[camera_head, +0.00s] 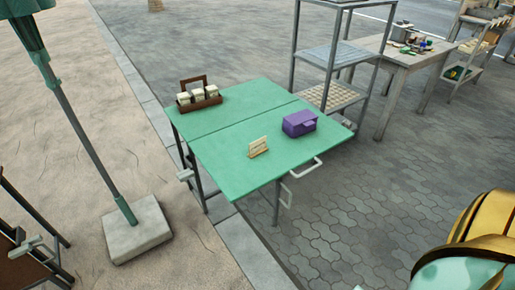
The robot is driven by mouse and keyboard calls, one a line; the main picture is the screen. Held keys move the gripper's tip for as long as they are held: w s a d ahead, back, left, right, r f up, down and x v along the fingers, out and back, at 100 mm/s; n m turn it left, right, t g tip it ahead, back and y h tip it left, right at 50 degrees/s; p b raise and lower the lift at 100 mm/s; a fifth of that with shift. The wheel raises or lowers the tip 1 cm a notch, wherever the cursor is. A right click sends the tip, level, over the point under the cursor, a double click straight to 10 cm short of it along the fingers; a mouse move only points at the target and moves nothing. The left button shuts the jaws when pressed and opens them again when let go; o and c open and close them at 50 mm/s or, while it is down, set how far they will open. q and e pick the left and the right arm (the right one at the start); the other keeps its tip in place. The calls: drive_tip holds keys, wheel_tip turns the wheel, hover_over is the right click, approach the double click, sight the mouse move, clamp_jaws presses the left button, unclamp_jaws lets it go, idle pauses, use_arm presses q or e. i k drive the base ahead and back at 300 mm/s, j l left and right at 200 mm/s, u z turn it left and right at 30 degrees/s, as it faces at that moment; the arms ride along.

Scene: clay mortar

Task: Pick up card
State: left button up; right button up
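A green folding table (225,156) stands in the middle of the head view. A small cream upright piece with horizontal bands (258,147) stands near its front edge. It may be the card or a holder for it; it is too small to tell. No other thing on the table looks clearly like a card. Neither of my grippers shows in this view.
A purple box (299,123) sits on the table's right half, and a brown carrier (200,97) with pale jars at its back left. A parasol base (137,229) stands left, a metal shelf (329,55) behind.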

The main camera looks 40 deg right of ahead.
sight(256, 147)
drive_tip(key=z, duration=0.65)
drive_tip(key=i+j+z, duration=0.25)
drive_tip(key=z, duration=0.25)
drive_tip(key=i+j+z, duration=0.35)
drive_tip(key=z, duration=0.15)
drive_tip(key=j, duration=0.1)
